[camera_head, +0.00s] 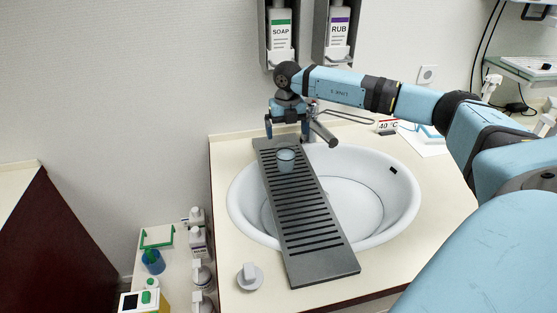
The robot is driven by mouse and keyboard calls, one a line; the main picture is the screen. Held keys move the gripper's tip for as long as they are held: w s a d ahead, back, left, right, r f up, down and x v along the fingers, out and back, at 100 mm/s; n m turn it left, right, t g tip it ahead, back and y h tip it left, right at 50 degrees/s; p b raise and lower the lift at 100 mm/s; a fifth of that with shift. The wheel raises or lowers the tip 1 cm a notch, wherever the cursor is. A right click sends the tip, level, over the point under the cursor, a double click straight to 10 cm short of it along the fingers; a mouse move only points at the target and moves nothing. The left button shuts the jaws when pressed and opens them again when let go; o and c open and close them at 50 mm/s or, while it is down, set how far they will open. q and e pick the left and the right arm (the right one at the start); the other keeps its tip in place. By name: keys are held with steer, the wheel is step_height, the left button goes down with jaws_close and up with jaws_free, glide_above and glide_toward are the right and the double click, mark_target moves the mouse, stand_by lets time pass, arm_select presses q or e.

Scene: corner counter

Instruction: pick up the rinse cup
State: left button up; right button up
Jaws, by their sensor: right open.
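The rinse cup (286,161) is a small see-through bluish cup. It stands upright on the dark slatted rack (313,231) that lies across the left part of the sink. My right gripper (287,133) is open, its two blue fingers pointing down. In the picture it shows just above and behind the cup, with the cup apart from the fingers. The exact gap in depth is hard to tell. My left gripper is not in view.
The white basin (384,206) lies right of the rack. SOAP (280,32) and RUB (340,30) dispensers hang on the wall above. A metal faucet (322,131) stands close beside my right gripper. A white knob (250,277) sits at the front left of the counter.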

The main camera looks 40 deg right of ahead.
mark_target(286, 156)
steer(key=f, duration=0.5)
steer(key=f+p, duration=0.1)
steer(key=f, duration=0.4)
steer(key=shift+w+f, duration=0.2)
steer(key=shift+f, duration=0.1)
steer(key=c, duration=1.1)
steer(key=shift+o, duration=0.2)
steer(key=shift+r, duration=0.1)
